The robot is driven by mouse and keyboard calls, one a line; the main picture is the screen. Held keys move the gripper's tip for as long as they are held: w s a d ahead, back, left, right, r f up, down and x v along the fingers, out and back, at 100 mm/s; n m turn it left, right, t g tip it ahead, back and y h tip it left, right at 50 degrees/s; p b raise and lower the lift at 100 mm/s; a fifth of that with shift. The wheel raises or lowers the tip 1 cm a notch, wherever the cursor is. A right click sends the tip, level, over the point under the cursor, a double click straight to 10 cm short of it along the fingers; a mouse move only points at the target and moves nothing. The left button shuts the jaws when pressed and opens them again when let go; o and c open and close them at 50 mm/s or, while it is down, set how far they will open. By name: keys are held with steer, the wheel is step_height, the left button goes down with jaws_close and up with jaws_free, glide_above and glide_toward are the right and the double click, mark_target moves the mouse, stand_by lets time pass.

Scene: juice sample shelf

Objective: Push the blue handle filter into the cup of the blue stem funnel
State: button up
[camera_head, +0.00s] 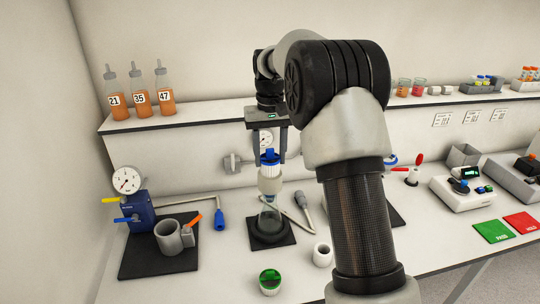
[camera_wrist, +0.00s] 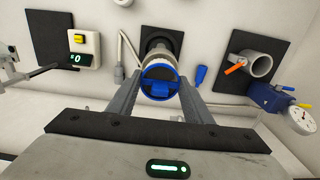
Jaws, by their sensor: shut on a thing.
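My gripper (camera_head: 270,162) points down and is shut on the blue handle filter (camera_head: 270,157), a white ribbed cylinder with a blue top. In the wrist view the filter's blue bar handle and blue ring (camera_wrist: 160,84) show between the two fingers. The filter and cup line up closely in the head view. I cannot tell how deep the filter sits in the cup.
Left of the flask are a blue pump with a gauge (camera_head: 127,182) and a grey cup with an orange handle (camera_head: 168,237). A green-topped jar (camera_head: 270,281) and a white ring (camera_head: 322,254) stand in front.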

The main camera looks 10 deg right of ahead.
mark_target(270, 158)
steer(key=shift+f+b, duration=0.7)
steer(key=shift+f, duration=0.9)
steer(key=shift+s+f, duration=0.1)
steer(key=shift+f, duration=0.15)
stand_by(0.5)
steer(key=shift+r+p, duration=0.2)
steer(key=shift+p, duration=0.1)
steer(key=shift+r+p, duration=0.4)
steer(key=shift+r, duration=1.3)
steer(key=o, duration=1.1)
steer(key=shift+r, duration=0.1)
